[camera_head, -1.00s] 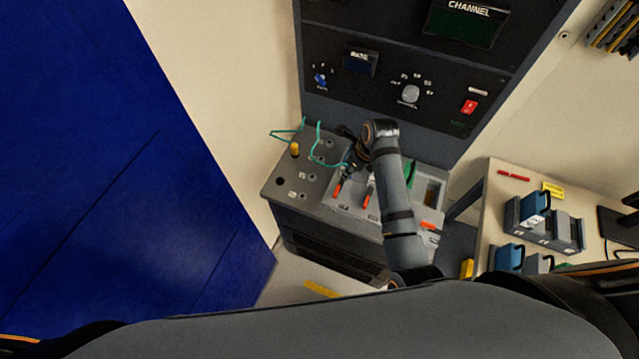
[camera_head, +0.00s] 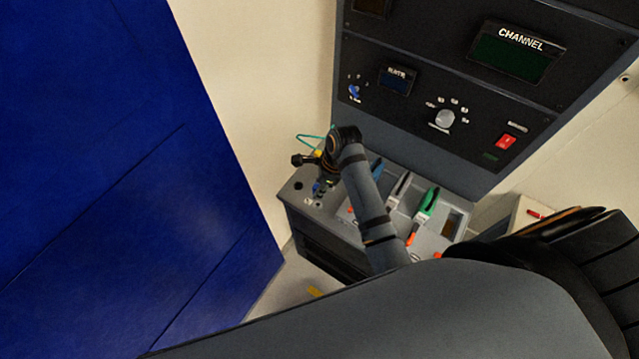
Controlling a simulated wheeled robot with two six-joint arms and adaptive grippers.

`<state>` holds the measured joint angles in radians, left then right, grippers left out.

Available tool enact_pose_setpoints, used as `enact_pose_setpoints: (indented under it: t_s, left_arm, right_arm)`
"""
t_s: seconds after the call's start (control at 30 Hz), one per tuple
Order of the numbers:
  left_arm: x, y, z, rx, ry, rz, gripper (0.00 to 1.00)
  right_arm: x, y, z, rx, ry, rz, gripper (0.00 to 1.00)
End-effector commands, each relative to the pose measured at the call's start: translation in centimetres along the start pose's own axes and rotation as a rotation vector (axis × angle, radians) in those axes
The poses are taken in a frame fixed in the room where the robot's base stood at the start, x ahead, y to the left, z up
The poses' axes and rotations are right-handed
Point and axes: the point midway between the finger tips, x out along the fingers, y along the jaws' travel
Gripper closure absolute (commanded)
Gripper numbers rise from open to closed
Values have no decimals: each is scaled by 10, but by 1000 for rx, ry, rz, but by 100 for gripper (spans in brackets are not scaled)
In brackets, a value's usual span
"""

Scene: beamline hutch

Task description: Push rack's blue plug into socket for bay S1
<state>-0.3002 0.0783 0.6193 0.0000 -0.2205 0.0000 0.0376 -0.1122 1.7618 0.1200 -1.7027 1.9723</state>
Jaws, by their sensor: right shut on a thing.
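My right gripper (camera_head: 320,184) is over the left part of the bench top, among the small round sockets (camera_head: 309,201). It is shut on the blue plug (camera_head: 318,188), which shows only as a small blue patch just below the fingers. Whether the plug touches a socket or is apart from it I cannot tell. The teal cable (camera_head: 310,138) loops up behind the gripper. The bay labels are too small to read. My left gripper is out of view.
Modules with a blue handle (camera_head: 376,168) and a green handle (camera_head: 428,203) stand right of my forearm, near an orange lever (camera_head: 412,238). The dark instrument panel (camera_head: 440,75) rises behind. A blue wall panel (camera_head: 110,180) fills the left.

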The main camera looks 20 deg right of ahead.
Motion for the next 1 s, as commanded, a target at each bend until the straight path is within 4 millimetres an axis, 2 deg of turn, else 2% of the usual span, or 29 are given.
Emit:
enact_pose_setpoints:
  t_s: [0.13, 0.5, 0.7, 1.0]
  left_arm:
    - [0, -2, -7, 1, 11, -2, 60]
    - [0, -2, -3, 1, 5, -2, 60]
    - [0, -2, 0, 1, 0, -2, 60]
    - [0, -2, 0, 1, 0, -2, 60]
  right_arm:
    - [15, 1, -5, 1, 2, 2, 100]
    - [52, 0, -14, 2, 1, 1, 100]
    - [59, 0, -15, 2, 0, -1, 100]
    - [60, 0, -16, 2, 0, -1, 100]
